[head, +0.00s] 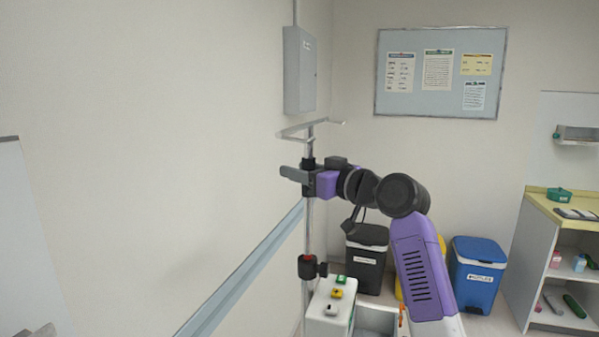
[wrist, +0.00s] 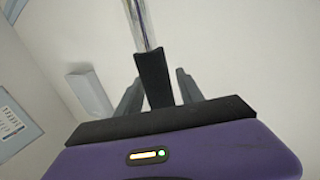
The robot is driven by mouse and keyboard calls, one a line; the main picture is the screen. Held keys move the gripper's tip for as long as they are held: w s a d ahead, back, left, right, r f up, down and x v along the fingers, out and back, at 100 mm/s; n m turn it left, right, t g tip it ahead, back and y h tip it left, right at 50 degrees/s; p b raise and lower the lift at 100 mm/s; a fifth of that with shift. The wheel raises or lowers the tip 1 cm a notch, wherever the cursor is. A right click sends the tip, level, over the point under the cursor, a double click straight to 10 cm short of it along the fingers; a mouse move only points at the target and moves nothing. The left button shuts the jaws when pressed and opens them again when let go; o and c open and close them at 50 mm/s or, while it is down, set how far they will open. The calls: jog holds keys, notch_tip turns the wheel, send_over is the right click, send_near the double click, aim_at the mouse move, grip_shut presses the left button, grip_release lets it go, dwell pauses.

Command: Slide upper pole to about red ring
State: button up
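The upper pole (head: 310,142) is a thin metal rod with a wide hook bar (head: 293,131) on top; it also shows in the wrist view (wrist: 144,25). A black sleeve (wrist: 154,80) sits on it. My gripper (head: 296,182) is level at the sleeve, with one finger on either side of it (wrist: 160,90). Narrow gaps seem to show beside the sleeve, so the gripper looks open around it. Lower down, a black clamp with a side knob (head: 309,267) has a small red mark, likely the red ring (head: 305,257), at its top.
A wall box (head: 300,70) hangs behind the pole top, and a blue wall rail (head: 250,268) runs close on the left. A white unit with coloured buttons (head: 328,309) stands at the pole's lower right. Black (head: 366,262) and blue (head: 476,270) bins stand behind.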

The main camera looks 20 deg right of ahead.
dwell(0.3)
jog(key=b+v, duration=0.2)
jog(key=v, duration=0.5)
jog(key=shift+s+d, duration=0.15)
jog(key=shift+s, duration=0.2)
